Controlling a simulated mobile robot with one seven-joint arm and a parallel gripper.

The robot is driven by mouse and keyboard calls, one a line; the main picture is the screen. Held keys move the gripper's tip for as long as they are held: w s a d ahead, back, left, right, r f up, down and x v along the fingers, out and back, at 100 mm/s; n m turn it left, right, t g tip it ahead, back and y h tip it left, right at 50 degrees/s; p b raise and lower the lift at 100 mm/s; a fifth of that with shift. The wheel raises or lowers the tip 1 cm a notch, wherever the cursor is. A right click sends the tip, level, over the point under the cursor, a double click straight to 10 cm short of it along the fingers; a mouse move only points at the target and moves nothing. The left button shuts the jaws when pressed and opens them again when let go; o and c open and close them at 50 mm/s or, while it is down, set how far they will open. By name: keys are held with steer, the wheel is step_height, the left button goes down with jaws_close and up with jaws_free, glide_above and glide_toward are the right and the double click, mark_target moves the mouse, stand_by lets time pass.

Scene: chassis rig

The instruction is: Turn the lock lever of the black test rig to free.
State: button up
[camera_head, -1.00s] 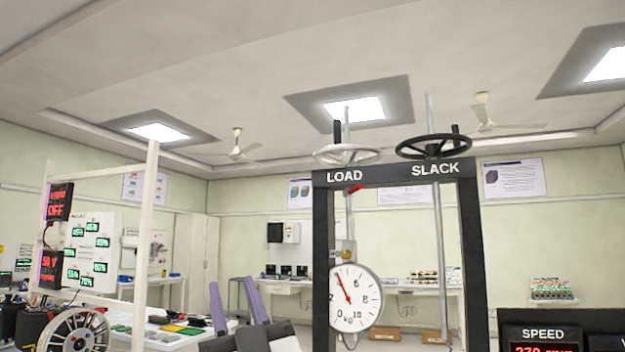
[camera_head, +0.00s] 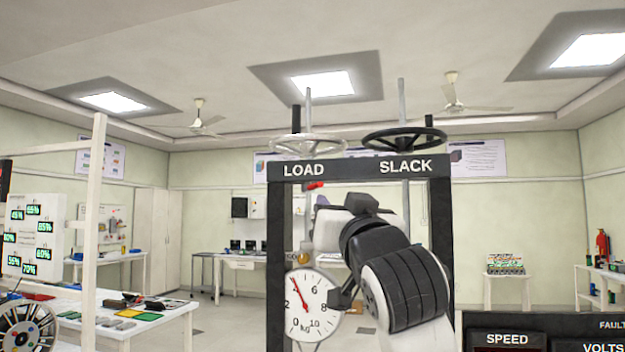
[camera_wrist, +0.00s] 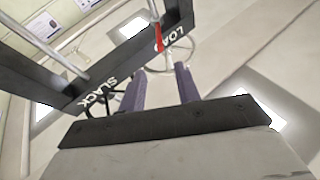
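The black test rig (camera_head: 440,240) is an upright frame with a top beam marked LOAD and SLACK. A small red lever (camera_head: 315,185) sits at the underside of the beam, below the LOAD label; it looks like the lock lever. In the wrist view the red lever (camera_wrist: 159,38) appears beyond my fingertips, roughly in line with the space between them. My gripper (camera_wrist: 159,74) has two purple fingers standing apart with nothing between them. In the head view my arm covers much of the frame's opening and the fingers are mostly hidden. I cannot tell the exact gap to the lever.
A pale handwheel (camera_head: 308,143) is above LOAD and a black handwheel (camera_head: 404,139) above SLACK. A round dial gauge (camera_head: 311,304) hangs below the lever, close to my arm. A SPEED display box (camera_head: 507,338) stands at lower right. A white post (camera_head: 93,220) stands at left.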

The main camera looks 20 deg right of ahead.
mark_target(322, 185)
steer(key=p+x, duration=0.4)
steer(key=x, duration=0.6)
steer(key=shift+w+r+p, duration=0.1)
steer(key=shift+r+p, duration=0.15)
steer(key=shift+p, duration=0.05)
steer(key=shift+p+x, duration=0.3)
steer(key=shift+x, duration=0.5)
steer(key=shift+a+f, duration=0.1)
steer(key=shift+f, duration=0.05)
jaws_close()
